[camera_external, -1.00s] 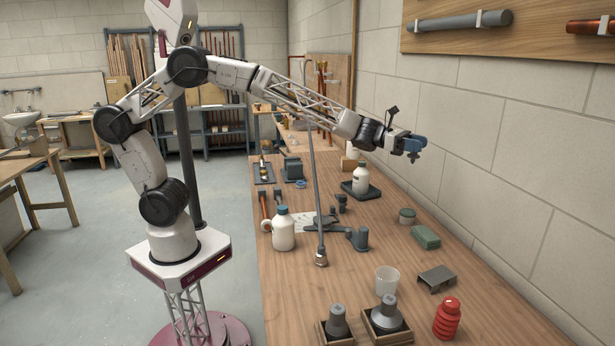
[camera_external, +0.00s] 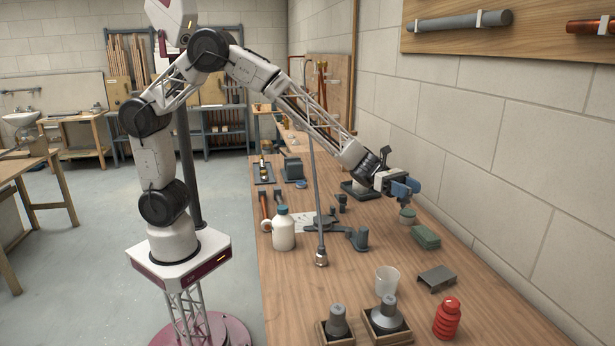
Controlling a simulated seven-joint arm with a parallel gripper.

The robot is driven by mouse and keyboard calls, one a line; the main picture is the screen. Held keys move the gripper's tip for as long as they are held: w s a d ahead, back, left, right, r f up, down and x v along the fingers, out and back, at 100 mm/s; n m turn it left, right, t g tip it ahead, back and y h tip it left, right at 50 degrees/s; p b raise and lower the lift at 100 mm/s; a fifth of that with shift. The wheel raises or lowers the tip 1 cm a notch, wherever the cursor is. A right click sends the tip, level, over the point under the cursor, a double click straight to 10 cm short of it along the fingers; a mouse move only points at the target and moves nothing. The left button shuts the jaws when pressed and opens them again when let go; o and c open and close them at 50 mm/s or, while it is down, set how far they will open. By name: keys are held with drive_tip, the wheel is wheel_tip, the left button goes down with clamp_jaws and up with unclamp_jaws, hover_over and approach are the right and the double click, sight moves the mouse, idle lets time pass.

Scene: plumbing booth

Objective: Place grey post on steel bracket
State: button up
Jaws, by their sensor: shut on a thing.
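My gripper (camera_external: 407,190), with blue fingers, is above the right part of the workbench, near the small grey-green tin. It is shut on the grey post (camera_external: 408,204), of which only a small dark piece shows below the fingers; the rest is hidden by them. The steel bracket (camera_external: 436,277), a low dark grey bent plate, stands on the bench near the right edge. It is nearer the camera than my gripper and lower, with nothing on it.
A green sponge-like block (camera_external: 425,237) and the tin (camera_external: 407,216) lie between gripper and bracket. A translucent cup (camera_external: 387,281), a red ribbed bottle (camera_external: 447,318) and boxed grey fittings (camera_external: 386,318) stand near the bracket. The wall (camera_external: 500,190) bounds the right.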

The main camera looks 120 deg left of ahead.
drive_tip(key=s+d+f+m+g+h, duration=0.1)
drive_tip(key=d+f+m+h, duration=0.1)
drive_tip(key=d+f, duration=0.2)
drive_tip(key=s+d+f+m+g+h, duration=0.1)
drive_tip(key=s+d+f+g+h, duration=0.1)
drive_tip(key=d, duration=0.6)
drive_tip(key=shift+s+d+f+m+h, duration=0.25)
drive_tip(key=shift+f+m+h, duration=0.2)
drive_tip(key=shift+f, duration=0.9)
drive_tip(key=shift+w, duration=0.3)
clamp_jaws()
drive_tip(key=w+a+f, duration=0.1)
drive_tip(key=w+a, duration=0.1)
drive_tip(key=w, duration=1.2)
drive_tip(key=shift+w+a+f, duration=0.2)
drive_tip(key=shift+a, duration=0.1)
